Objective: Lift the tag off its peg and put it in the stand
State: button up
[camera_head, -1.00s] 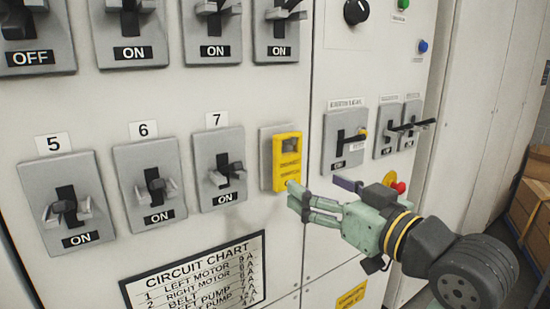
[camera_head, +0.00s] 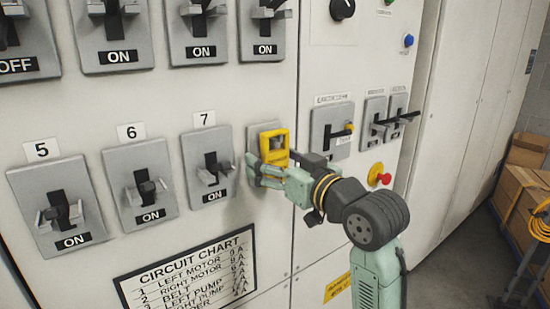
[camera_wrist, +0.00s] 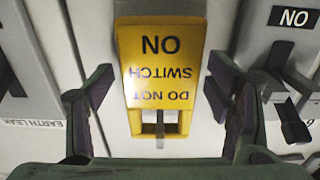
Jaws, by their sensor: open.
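The yellow tag (camera_head: 274,146) hangs on its grey plate on the panel, to the right of switch 7. In the wrist view the tag (camera_wrist: 160,70) appears upside down, with dark lettering and a slot near its lower edge where the peg shows. My gripper (camera_head: 252,170) is at the tag's lower part in the head view and covers some of it. In the wrist view my gripper (camera_wrist: 160,92) is open, with one finger on each side of the tag and a gap on both sides. I cannot make out the stand in these frames.
Switch 7 (camera_head: 211,168) is close to the left of my gripper. A black lever switch (camera_head: 332,134) and a red button on yellow (camera_head: 380,175) are to the right. The circuit chart (camera_head: 188,274) is below. Cardboard boxes (camera_head: 522,185) stand at the far right.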

jog(key=shift+c, duration=0.3)
jog(key=c, duration=1.2)
